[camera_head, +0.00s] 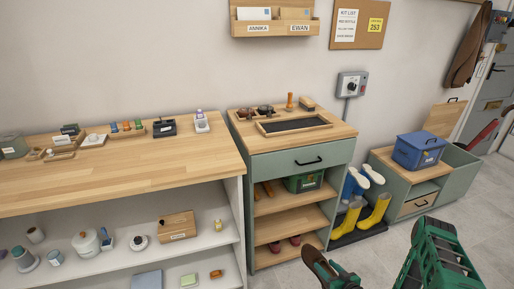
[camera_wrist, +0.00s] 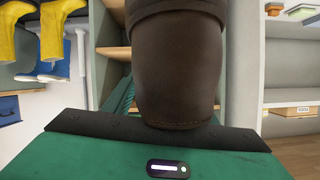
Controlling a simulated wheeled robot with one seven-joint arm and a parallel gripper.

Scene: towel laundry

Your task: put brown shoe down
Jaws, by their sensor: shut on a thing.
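The brown shoe (camera_head: 316,262) is in my gripper (camera_head: 335,274) at the bottom of the head view, up in front of the shelf cabinet. In the wrist view the brown shoe (camera_wrist: 176,65) fills the middle, close to the camera, above the dark edge of my green gripper body. My gripper is shut on it; the fingertips are largely hidden. The shelf cabinet (camera_head: 256,221) has open shelves under a drawer. Dark red shoes (camera_head: 275,247) stand on its lower shelf.
A green crate (camera_head: 303,183) sits on the cabinet's upper shelf. Yellow boots (camera_head: 377,211) and blue boots (camera_head: 353,185) stand right of it on a dark tray (camera_head: 345,240). A bench with a blue box (camera_head: 418,151) is further right. The middle shelf (camera_head: 290,222) looks clear.

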